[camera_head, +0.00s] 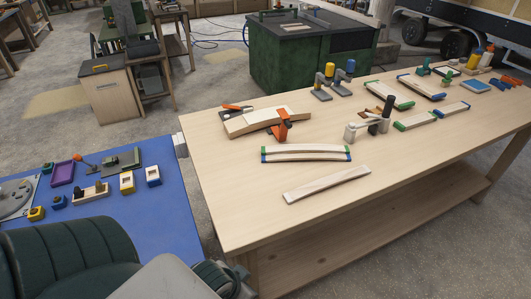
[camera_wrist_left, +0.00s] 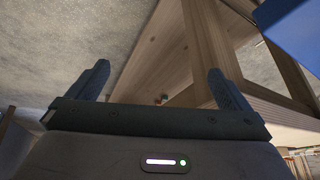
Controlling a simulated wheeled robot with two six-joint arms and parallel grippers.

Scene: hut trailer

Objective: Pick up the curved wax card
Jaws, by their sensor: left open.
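A plain pale curved strip (camera_head: 326,184) lies on the wooden table near its front edge. Just behind it lies another curved strip with blue and green ends (camera_head: 305,153). I cannot tell for sure which one is the wax card. My left gripper (camera_wrist_left: 160,88) is open and empty in the left wrist view, with its two dark fingers wide apart. That view shows floor and wooden table framing, and no curved strip. The left gripper's fingers do not show in the head view. My right gripper is in neither view.
The wooden table (camera_head: 233,208) also holds a curved wooden block with an orange clamp (camera_head: 283,124), small stands and more strips toward the back. A blue-topped table (camera_head: 165,218) with small parts stands at the left. The wooden table's front right area is clear.

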